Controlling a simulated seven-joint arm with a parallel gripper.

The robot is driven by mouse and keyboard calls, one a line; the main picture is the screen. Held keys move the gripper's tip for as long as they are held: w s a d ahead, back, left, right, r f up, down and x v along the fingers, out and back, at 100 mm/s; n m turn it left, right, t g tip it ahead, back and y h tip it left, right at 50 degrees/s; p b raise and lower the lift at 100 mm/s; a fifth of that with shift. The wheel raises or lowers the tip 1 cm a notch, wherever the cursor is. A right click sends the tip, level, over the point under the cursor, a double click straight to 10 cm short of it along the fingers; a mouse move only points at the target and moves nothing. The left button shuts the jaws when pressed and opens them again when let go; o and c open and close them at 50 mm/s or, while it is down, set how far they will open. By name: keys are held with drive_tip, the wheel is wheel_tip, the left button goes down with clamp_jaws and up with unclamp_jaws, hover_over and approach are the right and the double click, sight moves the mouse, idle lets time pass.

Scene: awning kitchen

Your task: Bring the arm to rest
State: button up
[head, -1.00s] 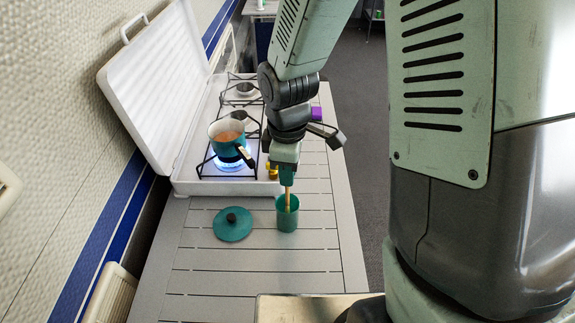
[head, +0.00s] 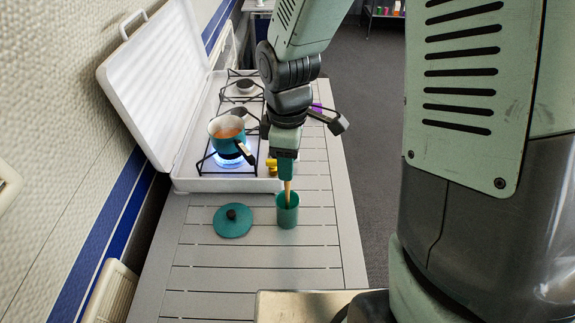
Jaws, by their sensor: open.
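My gripper (head: 286,168) points straight down, right above a green cup (head: 288,212) on the slatted table. Its jaws are open. A wooden stick-like utensil (head: 288,192) stands in the cup, its lower part hidden inside. The upper end of the utensil is at or just below my fingertips. I cannot tell whether they touch it.
A teal pot (head: 227,138) with orange contents sits on a lit burner of the white camping stove (head: 230,185), whose lid stands open at the left. A teal lid (head: 233,221) lies left of the cup. The front of the table (head: 215,280) is clear.

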wheel_tip(320, 180, up, 8)
drive_tip(key=shift+r, duration=0.2)
idle(0.7)
drive_tip(key=s+d+r+m+t, duration=0.5)
drive_tip(key=s+d+r+m, duration=0.6)
drive_tip(key=s+r+m, duration=0.3)
drive_tip(key=shift+s+r+m+t, duration=0.15)
drive_tip(key=shift+r+m+t, duration=0.15)
drive_tip(key=shift+r+m, duration=0.45)
drive_tip(key=shift+o, duration=0.4)
drive_tip(key=shift+d+f, duration=0.1)
drive_tip(key=shift+f, duration=0.05)
